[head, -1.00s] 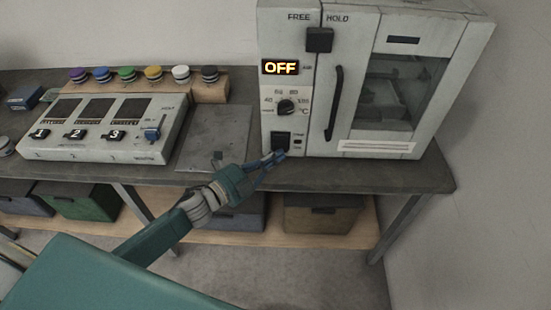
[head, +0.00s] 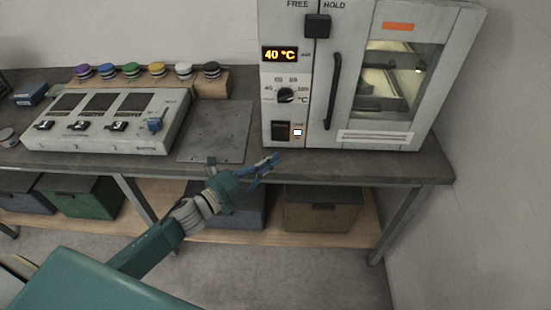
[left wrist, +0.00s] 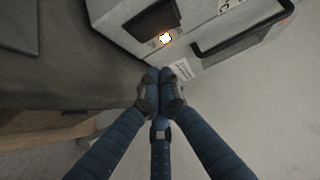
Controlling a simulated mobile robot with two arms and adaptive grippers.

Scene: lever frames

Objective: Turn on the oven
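The white oven (head: 397,135) stands on the bench at the right. Its display (head: 280,54) reads 40 °C in orange, and its inside is lit behind the window. The black power switch (head: 280,130) is low on the front panel, with a lit white indicator (head: 297,132) beside it. My left gripper (head: 276,160) is just below and in front of the switch, apart from it. In the left wrist view its fingertips (left wrist: 165,78) are together and hold nothing. The switch (left wrist: 152,19) and lit indicator (left wrist: 165,38) are ahead of them. My right gripper is not in view.
A control box (head: 105,130) with sliders, a row of coloured knobs (head: 157,70) and a flat metal plate (head: 215,135) are left of the oven. The oven's door handle (head: 333,90) is right of the dial (head: 286,95). Bins (head: 322,212) sit on the lower shelf.

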